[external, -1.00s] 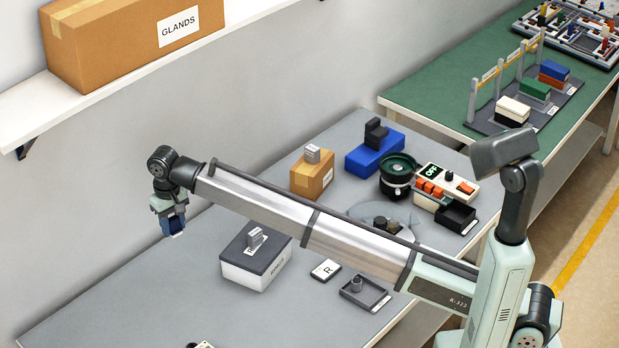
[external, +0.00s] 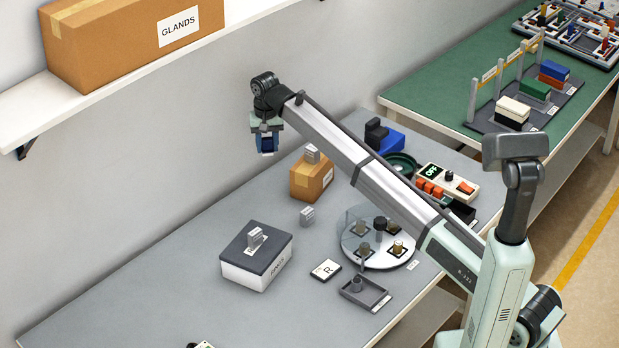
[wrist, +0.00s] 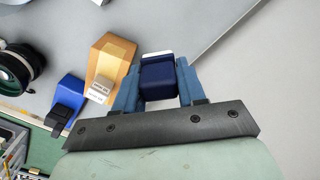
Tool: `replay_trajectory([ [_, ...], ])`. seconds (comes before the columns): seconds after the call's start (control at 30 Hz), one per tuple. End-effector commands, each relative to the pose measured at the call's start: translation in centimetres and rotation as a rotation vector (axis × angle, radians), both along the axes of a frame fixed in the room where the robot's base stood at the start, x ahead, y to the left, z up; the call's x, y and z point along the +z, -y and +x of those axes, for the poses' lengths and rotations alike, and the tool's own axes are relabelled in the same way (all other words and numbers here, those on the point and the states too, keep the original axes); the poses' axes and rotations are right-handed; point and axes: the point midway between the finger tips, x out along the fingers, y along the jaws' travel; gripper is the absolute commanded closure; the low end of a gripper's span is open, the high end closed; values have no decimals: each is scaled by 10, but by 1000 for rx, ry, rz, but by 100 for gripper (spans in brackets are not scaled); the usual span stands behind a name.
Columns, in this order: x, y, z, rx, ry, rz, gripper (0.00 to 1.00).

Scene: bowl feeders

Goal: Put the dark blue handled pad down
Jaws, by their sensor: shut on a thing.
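The dark blue handled pad (wrist: 158,82) is between the two blue fingers of my gripper (wrist: 157,88) in the wrist view, with a pale strip along its far edge. In the external view my gripper (external: 266,140) is shut on the pad (external: 266,145) and holds it in the air, above the back part of the grey table. The pad's handle is hidden between the fingers. Nothing shows directly under the pad in contact with it.
A cardboard box (external: 310,180) with a grey handle on top stands right of my gripper, and a blue block (external: 388,142) lies beyond it. The left table is mostly clear.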

Motion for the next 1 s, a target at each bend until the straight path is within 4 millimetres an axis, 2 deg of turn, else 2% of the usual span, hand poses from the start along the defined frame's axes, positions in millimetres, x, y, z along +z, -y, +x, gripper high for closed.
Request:
replay_trajectory([
  [0.03, 0, 20, 16, -33, 0, 0, 90],
  [0.1, 0, 45, 35, -72, 0, 0, 90],
  [0.27, 0, 102, 74, -165, 0, 0, 90],
  [0.5, 0, 193, 125, -303, 0, 0, 90],
  [0.7, 0, 273, 159, -417, 0, 0, 90],
  [1.0, 0, 396, 196, -589, 0, 0, 90],
])
